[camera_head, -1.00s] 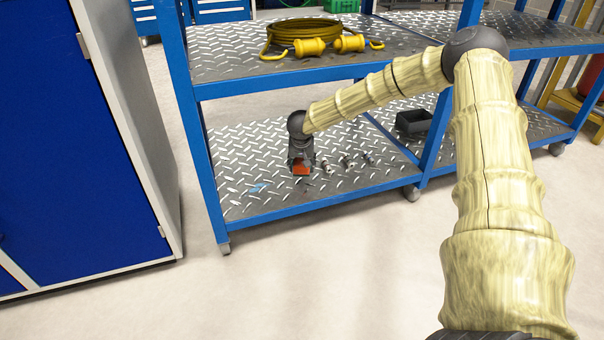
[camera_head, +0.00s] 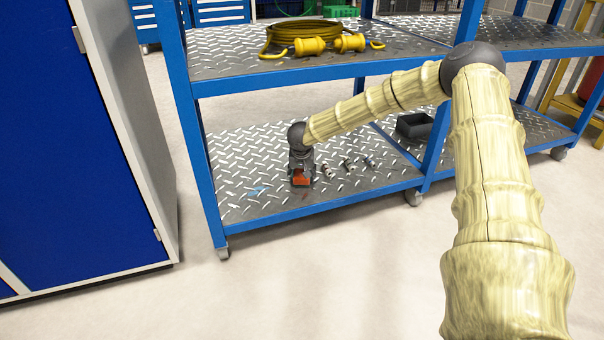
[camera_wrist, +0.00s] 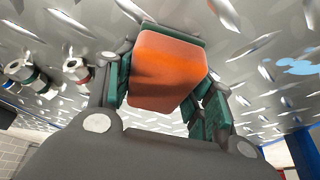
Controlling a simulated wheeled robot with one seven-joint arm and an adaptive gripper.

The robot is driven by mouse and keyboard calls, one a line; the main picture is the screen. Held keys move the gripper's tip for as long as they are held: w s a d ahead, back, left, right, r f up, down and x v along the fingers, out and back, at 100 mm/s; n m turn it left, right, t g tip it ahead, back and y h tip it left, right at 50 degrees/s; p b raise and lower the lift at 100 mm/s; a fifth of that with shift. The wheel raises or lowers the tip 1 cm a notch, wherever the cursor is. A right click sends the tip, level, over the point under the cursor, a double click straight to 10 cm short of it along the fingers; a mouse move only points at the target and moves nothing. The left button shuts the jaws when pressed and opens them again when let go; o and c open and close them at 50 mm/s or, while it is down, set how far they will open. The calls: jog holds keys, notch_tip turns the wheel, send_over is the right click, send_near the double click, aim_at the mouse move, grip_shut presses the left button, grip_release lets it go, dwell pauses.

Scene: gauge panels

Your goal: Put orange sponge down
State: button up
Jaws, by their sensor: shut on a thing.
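The orange sponge (camera_head: 301,178) is between the fingers of my gripper (camera_head: 301,172), low over the lower diamond-plate shelf (camera_head: 255,205) of the blue rack. In the wrist view the sponge (camera_wrist: 166,72) is a rounded orange block, with the green-padded fingers of my gripper (camera_wrist: 165,85) on either side of it. My gripper is shut on it. The sponge is at or very near the shelf surface; I cannot tell whether it touches.
Several small metal fittings (camera_head: 348,165) stand just right of my gripper, and they also show in the wrist view (camera_wrist: 76,70). A light blue patch (camera_head: 257,191) lies to the left. A black bin (camera_head: 414,125) is farther right. The upper shelf (camera_head: 225,62) holds a yellow cable (camera_head: 305,32).

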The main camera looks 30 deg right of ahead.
aim_at(302, 176)
jog(key=shift+s+f+p, duration=0.15)
jog(key=shift+f+p, duration=0.25)
jog(key=shift+f, duration=0.05)
jog(key=o, duration=0.7)
jog(key=shift+f, duration=0.1)
jog(key=shift+c, duration=0.2)
jog(key=o, duration=0.3)
jog(key=shift+f, duration=0.25)
jog(key=shift+r+b, duration=0.25)
jog(key=shift+b, duration=0.2)
jog(key=shift+r+b, duration=0.4)
jog(key=shift+b, duration=0.1)
notch_tip(302, 176, up, 2)
jog(key=shift+s+a+p, duration=0.1)
jog(key=shift+a+p, duration=0.05)
jog(key=shift+p, duration=0.75)
jog(key=shift+p+v, duration=2.15)
jog(key=shift+v, duration=0.8)
